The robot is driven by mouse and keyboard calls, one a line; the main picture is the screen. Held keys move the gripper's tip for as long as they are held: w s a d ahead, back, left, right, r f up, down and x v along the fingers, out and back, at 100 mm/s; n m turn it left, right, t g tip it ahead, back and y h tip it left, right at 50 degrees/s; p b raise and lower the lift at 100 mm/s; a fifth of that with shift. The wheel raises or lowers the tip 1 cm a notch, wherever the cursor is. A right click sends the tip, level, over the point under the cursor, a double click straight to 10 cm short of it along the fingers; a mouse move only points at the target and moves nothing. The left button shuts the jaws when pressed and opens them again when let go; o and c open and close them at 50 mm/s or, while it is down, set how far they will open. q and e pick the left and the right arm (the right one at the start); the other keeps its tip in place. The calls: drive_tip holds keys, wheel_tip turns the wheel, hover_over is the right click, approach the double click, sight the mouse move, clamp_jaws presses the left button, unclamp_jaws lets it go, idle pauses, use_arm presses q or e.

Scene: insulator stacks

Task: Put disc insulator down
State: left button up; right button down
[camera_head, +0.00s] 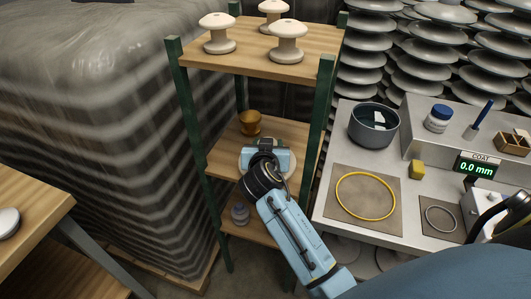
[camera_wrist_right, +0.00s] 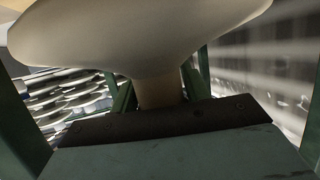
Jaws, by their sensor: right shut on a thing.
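The disc insulator is a cream disc (camera_wrist_right: 140,35) with a narrower neck, which fills the top of the right wrist view. In the head view only part of its pale rim (camera_head: 245,161) shows around my right gripper (camera_head: 267,150). My right gripper is shut on it, at the middle shelf (camera_head: 222,157) of the wooden rack with green posts. The gripper hides most of the disc, and I cannot tell whether the disc touches the board. My left gripper is not in view.
Cream insulators (camera_head: 287,42) stand on the top shelf, and a grey one (camera_head: 239,213) sits below. A green post (camera_head: 320,120) stands close right. A bench with a dark pot (camera_head: 374,126) is farther right.

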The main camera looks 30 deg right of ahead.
drive_tip(key=w+d+r+m+g+h, duration=0.3)
drive_tip(key=d+r+m+g+h, duration=0.1)
drive_tip(key=d+r+m, duration=0.1)
drive_tip(key=shift+g, duration=0.3)
drive_tip(key=f, duration=0.3)
drive_tip(key=f+b, duration=0.1)
drive_tip(key=f, duration=0.6)
drive_tip(key=shift+w+d+f+b, duration=0.1)
drive_tip(key=shift+w+d+b, duration=0.1)
drive_tip(key=shift+d+b, duration=0.15)
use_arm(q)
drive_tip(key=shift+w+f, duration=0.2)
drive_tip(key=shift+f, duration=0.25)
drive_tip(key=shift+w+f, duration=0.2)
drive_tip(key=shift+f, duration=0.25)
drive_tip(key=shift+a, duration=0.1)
use_arm(e)
drive_tip(key=shift+a, duration=0.1)
drive_tip(key=c, duration=1.1)
unclamp_jaws()
drive_tip(key=shift+f, duration=0.25)
drive_tip(key=shift+c, duration=0.2)
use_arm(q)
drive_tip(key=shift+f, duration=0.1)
use_arm(e)
drive_tip(key=o, duration=0.4)
drive_tip(key=shift+s, duration=0.1)
drive_tip(key=shift+o, duration=0.2)
drive_tip(key=shift+r, duration=0.1)
